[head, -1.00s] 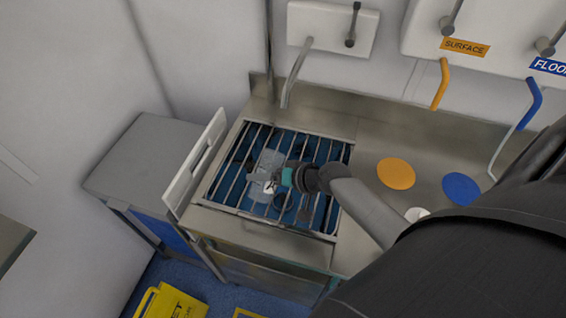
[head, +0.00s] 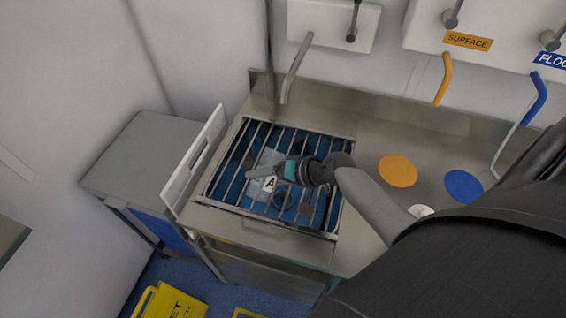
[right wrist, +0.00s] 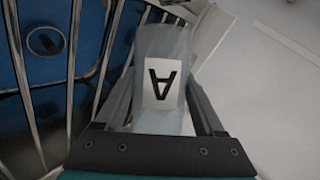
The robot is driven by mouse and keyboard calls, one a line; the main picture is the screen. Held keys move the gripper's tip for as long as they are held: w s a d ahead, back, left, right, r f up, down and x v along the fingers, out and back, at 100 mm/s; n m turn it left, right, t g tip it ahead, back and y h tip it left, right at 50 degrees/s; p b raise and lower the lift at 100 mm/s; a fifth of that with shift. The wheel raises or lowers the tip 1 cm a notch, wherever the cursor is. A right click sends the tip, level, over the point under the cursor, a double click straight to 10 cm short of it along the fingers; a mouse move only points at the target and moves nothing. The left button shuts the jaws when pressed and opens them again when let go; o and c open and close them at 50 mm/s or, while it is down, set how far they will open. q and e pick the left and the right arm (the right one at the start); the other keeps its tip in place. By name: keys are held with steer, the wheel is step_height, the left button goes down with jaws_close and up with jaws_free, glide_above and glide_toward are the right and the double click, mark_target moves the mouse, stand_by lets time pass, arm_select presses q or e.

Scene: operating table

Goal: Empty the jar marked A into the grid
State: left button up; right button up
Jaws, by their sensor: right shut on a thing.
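The jar marked A (head: 269,184) is a translucent grey container with a white label bearing a black A. My right gripper (head: 272,172) is shut on it above the grid. In the right wrist view the jar (right wrist: 162,80) sits between the two fingers (right wrist: 160,105), its label upside down in the picture. The jar looks tilted; I cannot see its mouth or contents. The grid (head: 232,180) is a set of metal bars over a blue basin, and its bars show at left in the right wrist view (right wrist: 72,60). My left gripper is not in view.
A white panel (head: 194,160) stands along the grid's left edge. A tap spout (head: 295,68) hangs behind the grid. Orange (head: 397,171) and blue (head: 462,187) discs lie on the steel counter to the right. A round drain (right wrist: 46,41) shows under the bars.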

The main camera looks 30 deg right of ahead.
mark_target(272, 160)
steer(key=shift+f+m+g+y+b, duration=0.3)
steer(key=shift+m+y+b, duration=0.3)
steer(key=shift+y+b, duration=0.3)
stand_by(0.7)
steer(key=shift+w+d+r+m+g+y+b, duration=0.35)
steer(key=shift+d+r+m+y, duration=0.2)
steer(key=shift+r, duration=0.1)
stand_by(0.5)
steer(key=shift+w+d+f+m+g+y+b, duration=0.1)
steer(key=shift+d+f+m+g+y+b, duration=0.1)
steer(key=shift+m+y+b, duration=0.45)
steer(key=shift+w+d+f+m+g+y+b, duration=0.15)
steer(key=shift+y+b, duration=0.25)
steer(key=shift+b, duration=0.55)
stand_by(0.6)
steer(key=shift+w+d+r+m+y+b, duration=0.15)
steer(key=shift+d+r+m+y+b, duration=0.25)
steer(key=shift+r+m+y, duration=0.2)
stand_by(0.7)
steer(key=shift+w+d+r+m+y+b, duration=0.35)
steer(key=shift+d+r+m+y+b, duration=0.2)
steer(key=shift+m+y+b, duration=0.4)
stand_by(0.8)
